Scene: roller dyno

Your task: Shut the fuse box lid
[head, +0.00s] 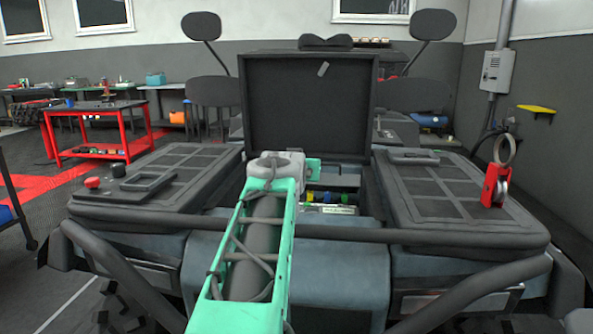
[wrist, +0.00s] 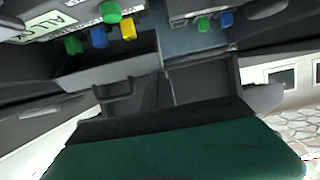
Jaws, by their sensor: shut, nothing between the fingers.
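The fuse box lid (head: 310,105) is a large dark panel standing upright and open at the back of the box in the head view. It has a small pale tab near its upper edge. The open fuse box (head: 345,184) lies below it, with blue, yellow and green fuses (head: 328,197) inside. These fuses also show at the top of the wrist view (wrist: 112,32). My green arm reaches over the vehicle to the front of the lid. My gripper (wrist: 164,74) is shut and empty close to the fuses. In the head view my wrist hides its fingertips and the lid's lower left.
A dark bar (head: 330,235) crosses in front of the box. Flat panels flank it, the left with a red knob (head: 92,182), the right with a red clamp-like tool (head: 495,184). Mirrors (head: 201,26) rise behind. A red cart (head: 95,130) stands at left.

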